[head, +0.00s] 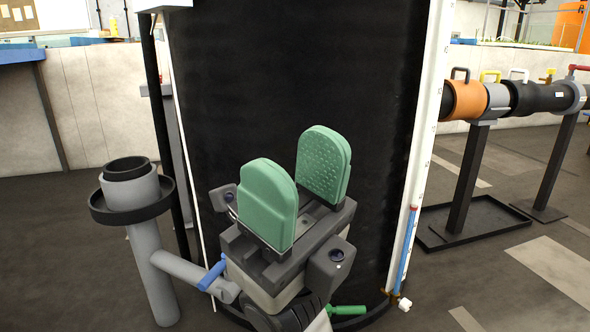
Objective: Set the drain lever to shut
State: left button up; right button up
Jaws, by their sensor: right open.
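My right gripper (296,172) is open and empty, with two green pads standing apart in front of the dark tank (300,70). Two levers show low on the tank, and I cannot tell which is the drain lever. A blue lever (211,275) sits on the grey side pipe left of my gripper, tilted up to the right. A green lever (347,310) lies nearly level at the tank's foot, right of and below my gripper. My gripper body hides the inner ends of both, and neither is touched by the pads. My left gripper is not in view.
A grey standpipe (150,250) with a dark collar stands left of the tank. A blue gauge tube (407,250) with a brass fitting and white knob runs down the tank's right side. Pipes on black stands (466,180) are at the right. Open floor lies between.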

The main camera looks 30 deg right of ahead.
aim_at(359, 309)
jog(key=z, duration=1.4)
jog(key=i+l+u, duration=0.55)
jog(key=u, duration=0.2)
